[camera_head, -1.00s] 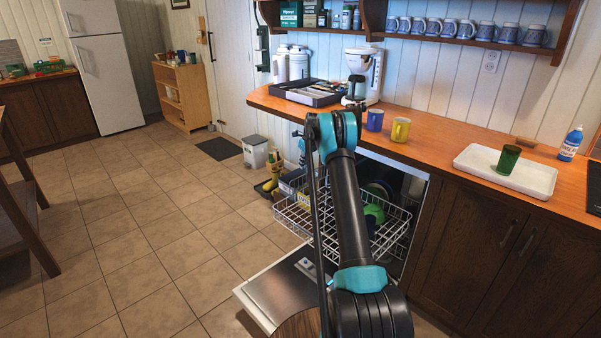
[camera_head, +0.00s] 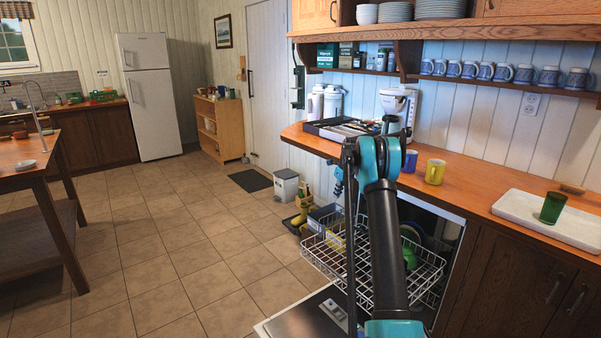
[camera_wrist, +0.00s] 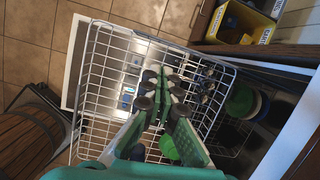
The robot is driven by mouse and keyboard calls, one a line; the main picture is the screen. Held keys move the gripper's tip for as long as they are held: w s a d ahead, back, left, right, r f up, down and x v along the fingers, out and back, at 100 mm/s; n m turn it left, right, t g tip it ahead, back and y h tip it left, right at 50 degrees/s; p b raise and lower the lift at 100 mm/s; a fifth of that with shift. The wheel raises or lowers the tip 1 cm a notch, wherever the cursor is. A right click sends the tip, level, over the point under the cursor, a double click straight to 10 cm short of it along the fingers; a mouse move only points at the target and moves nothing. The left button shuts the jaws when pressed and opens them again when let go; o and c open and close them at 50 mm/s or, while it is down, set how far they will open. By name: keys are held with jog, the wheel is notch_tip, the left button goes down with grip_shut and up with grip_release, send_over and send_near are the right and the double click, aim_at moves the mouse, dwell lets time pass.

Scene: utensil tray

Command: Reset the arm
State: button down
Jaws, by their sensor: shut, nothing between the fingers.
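My gripper (camera_wrist: 161,92) shows in the wrist view with its pale green fingers and dark pads close together. It is shut and holds nothing. It points down over the white wire dishwasher rack (camera_wrist: 98,82). In the head view my arm rises in front of the pulled-out rack (camera_head: 330,262), and its lower links hide part of the rack. I cannot make out the gripper's fingers in the head view.
A blue mug (camera_head: 410,161), a yellow mug (camera_head: 435,172) and a white tray (camera_head: 545,218) with a green cup (camera_head: 552,208) stand on the counter. The open dishwasher door (camera_head: 308,318) juts out low. Floor at left is clear up to the wooden table (camera_head: 28,160).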

jog(key=s+a+r+n, duration=0.25)
jog(key=s+n, duration=0.25)
jog(key=s, duration=0.4)
jog(key=s+a+r+n, duration=0.2)
jog(key=s+r+n, duration=0.25)
jog(key=s, duration=0.55)
jog(key=s+a+r+n, duration=0.2)
jog(key=s+n, duration=0.3)
jog(key=s, duration=0.4)
jog(key=s+f+n, duration=0.3)
jog(key=s+n, duration=0.1)
jog(key=s, duration=0.7)
jog(key=s+a+f+n+t+h, duration=0.1)
jog(key=s+f+n, duration=0.2)
jog(key=s, duration=0.7)
jog(key=s+a+f+n, duration=0.1)
jog(key=s+f+n, duration=0.2)
jog(key=s+n, duration=0.3)
jog(key=s, duration=0.5)
jog(key=shift+s+a+n+h, duration=0.25)
jog(key=shift+s+n+h, duration=0.05)
jog(key=shift+s+n, duration=0.05)
